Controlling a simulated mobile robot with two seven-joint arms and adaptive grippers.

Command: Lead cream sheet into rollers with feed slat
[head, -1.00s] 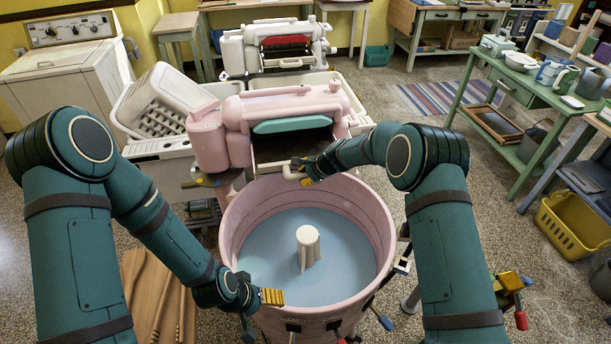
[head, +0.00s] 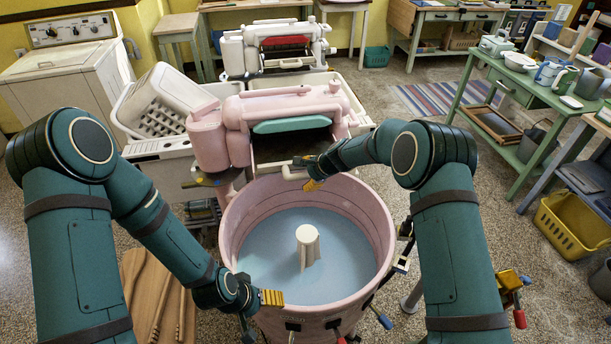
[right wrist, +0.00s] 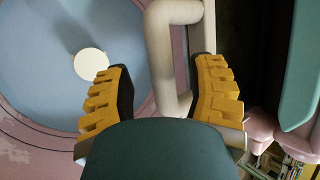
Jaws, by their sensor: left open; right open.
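The pink wringer (head: 285,104) stands behind the pink tub (head: 232,215), with a teal board (head: 291,125) on its front. Its rollers are hidden or too dark to make out. I cannot pick out a cream sheet. Thin wooden sticks (head: 158,316) lie at lower left; I cannot tell whether one is the feed slat. My right gripper (head: 312,184) is open at the tub's far rim, below the wringer. In the right wrist view, a bent cream bar (right wrist: 167,55) reaches between its spread fingers (right wrist: 160,95), ungripped. My left gripper (head: 271,297) is open and empty over the tub's near-left rim.
Bluish water with a cream agitator (head: 308,240) fills the tub. A white basket (head: 165,100) leans by the sinks at the back left. A second wringer (head: 275,48) stands behind. A green table (head: 520,90) with jugs is at the right.

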